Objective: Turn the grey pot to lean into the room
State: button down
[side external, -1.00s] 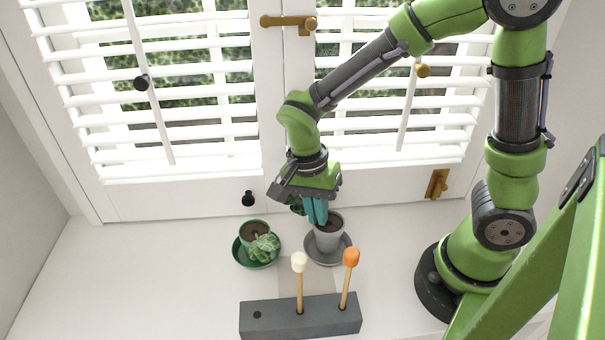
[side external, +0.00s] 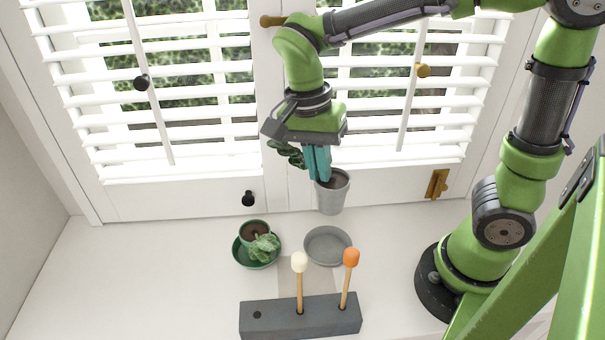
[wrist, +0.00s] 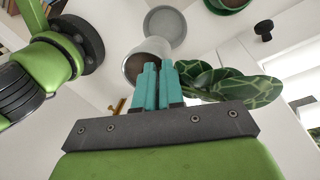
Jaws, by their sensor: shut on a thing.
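The grey pot (side external: 332,197) hangs in the air above and behind its grey saucer (side external: 328,246), close to the window frame. My gripper (side external: 318,176) is shut on the pot's rim with its teal fingers and holds the pot roughly upright. The pot's plant (side external: 287,152) has dark green, pale-veined leaves that lean to the left, toward the window side; my gripper hides part of it. In the wrist view the pot (wrist: 148,50) is between the fingers and the empty saucer (wrist: 165,27), and the leaves (wrist: 235,88) spread to the right.
A green pot (side external: 254,232) with a leafy plant stands on a green saucer (side external: 243,256) to the left. A dark grey block (side external: 285,318) holds a white-tipped stick (side external: 299,270) and an orange-tipped stick (side external: 350,265) in front. White shutters (side external: 190,110) stand behind. The sill's left side is clear.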

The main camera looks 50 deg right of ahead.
aim_at(318, 199)
jog(key=shift+r, duration=0.1)
jog(key=f+n, duration=0.1)
jog(key=f, duration=0.2)
jog(key=f+n, duration=0.1)
jog(key=f, duration=0.2)
jog(key=f+n, duration=0.2)
jog(key=f, duration=0.1)
jog(key=shift+s+a+f+h, duration=0.1)
jog(key=shift+s+a+h, duration=0.2)
jog(key=shift+s, duration=0.1)
jog(key=shift+f, duration=1.6)
jog(key=c, duration=1.2)
grip_release()
jog(key=shift+o, duration=0.2)
